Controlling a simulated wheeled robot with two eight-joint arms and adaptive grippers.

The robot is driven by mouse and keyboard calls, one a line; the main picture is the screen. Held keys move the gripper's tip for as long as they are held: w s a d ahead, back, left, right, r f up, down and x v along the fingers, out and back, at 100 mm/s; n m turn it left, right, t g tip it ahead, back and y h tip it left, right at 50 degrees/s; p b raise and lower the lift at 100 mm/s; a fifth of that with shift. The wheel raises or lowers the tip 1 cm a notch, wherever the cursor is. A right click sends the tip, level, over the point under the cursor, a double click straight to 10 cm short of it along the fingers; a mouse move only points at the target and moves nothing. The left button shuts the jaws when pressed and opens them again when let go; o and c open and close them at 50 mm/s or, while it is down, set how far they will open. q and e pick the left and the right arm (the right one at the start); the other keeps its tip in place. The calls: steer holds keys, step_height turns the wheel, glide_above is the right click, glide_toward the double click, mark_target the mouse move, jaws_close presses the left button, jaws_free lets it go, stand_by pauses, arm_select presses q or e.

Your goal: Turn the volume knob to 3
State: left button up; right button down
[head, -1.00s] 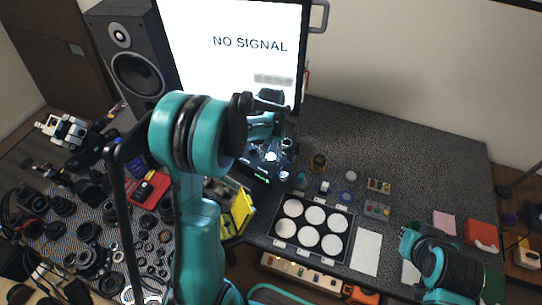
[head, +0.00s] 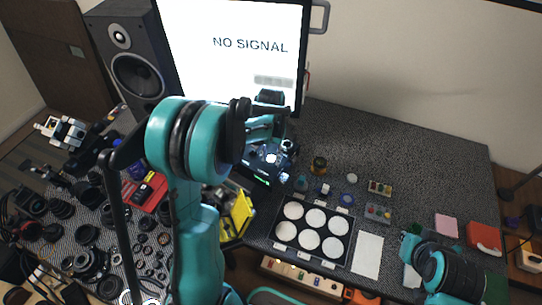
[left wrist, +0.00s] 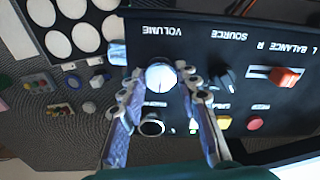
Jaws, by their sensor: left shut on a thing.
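The silver volume knob (left wrist: 160,76) sits on a dark panel below the upside-down label VOLUME in the left wrist view. My left gripper (left wrist: 163,78) has one finger on each side of the knob and is shut on it. The knob's pointer and scale numbers are too small to read. In the head view the dark device (head: 262,172) with a green light stands below the screen, and my left gripper (head: 272,148) is over it, partly hidden by my arm. My right gripper (head: 410,246) is low at the right, over the table, its fingers unclear.
On the panel are a black source knob (left wrist: 228,78), an orange balance slider (left wrist: 286,77), a yellow button (left wrist: 224,122) and a red button (left wrist: 256,123). A black tray (head: 283,243) with white discs lies right of the device. The table's back right is clear.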

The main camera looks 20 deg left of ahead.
mark_target(271, 160)
arm_select(q)
steer(key=o, duration=1.2)
steer(key=shift+c, duration=0.2)
step_height(271, 160, up, 12)
steer(key=s+d+f+t+b, duration=0.3)
steer(key=s+d+f+b, duration=0.1)
steer(key=s, duration=0.5)
steer(key=s+d+f+m+t+b, duration=0.1)
steer(key=s+d+f+t+b, duration=0.3)
steer(key=s, duration=0.4)
steer(key=shift+s+f+b, duration=0.4)
steer(key=shift+f+b, duration=0.15)
steer(key=shift+b, duration=0.3)
